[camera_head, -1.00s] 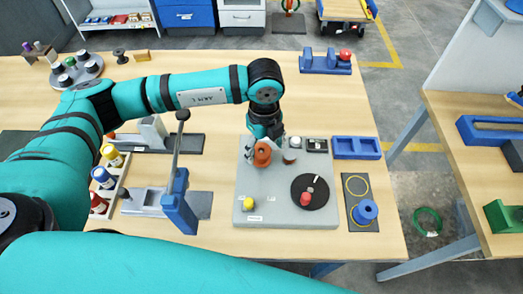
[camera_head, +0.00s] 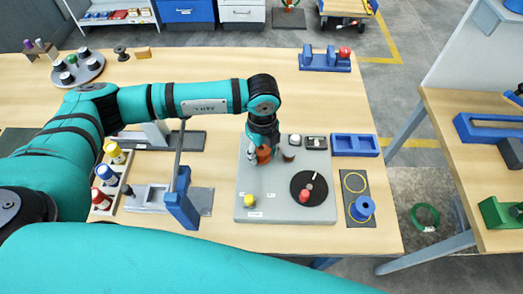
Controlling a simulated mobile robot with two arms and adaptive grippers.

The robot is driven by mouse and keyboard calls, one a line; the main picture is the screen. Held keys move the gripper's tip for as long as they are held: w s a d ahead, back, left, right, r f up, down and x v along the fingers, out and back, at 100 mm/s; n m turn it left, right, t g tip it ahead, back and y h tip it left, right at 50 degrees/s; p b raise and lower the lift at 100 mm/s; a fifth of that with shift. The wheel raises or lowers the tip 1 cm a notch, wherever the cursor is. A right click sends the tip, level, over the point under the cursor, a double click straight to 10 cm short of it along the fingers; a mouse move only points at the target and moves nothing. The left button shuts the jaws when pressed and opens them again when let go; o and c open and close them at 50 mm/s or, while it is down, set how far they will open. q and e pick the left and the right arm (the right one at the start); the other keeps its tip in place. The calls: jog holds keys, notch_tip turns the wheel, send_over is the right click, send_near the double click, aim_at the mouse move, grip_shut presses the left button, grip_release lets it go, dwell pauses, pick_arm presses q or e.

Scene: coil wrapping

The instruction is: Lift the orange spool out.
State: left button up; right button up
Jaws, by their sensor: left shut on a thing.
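The orange spool (camera_head: 264,155) is at the upper left of the grey machine plate (camera_head: 262,208). My left gripper (camera_head: 263,150) comes down over it from behind and is shut on it. The fingers hide part of the spool, and I cannot tell whether its bottom is clear of the plate. My right gripper is not in view.
The plate also bears a black disc (camera_head: 308,189) with a red knob and a yellow knob (camera_head: 249,200). A blue tray (camera_head: 355,145) and a blue spool (camera_head: 362,207) are to the right. A blue-handled lever stand (camera_head: 181,205) stands to the left.

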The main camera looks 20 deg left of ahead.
pick_arm(q)
jog(key=shift+r, duration=0.2)
notch_tip(320, 180, up, 8)
jog(key=b, duration=0.3)
jog(key=shift+r, duration=0.85)
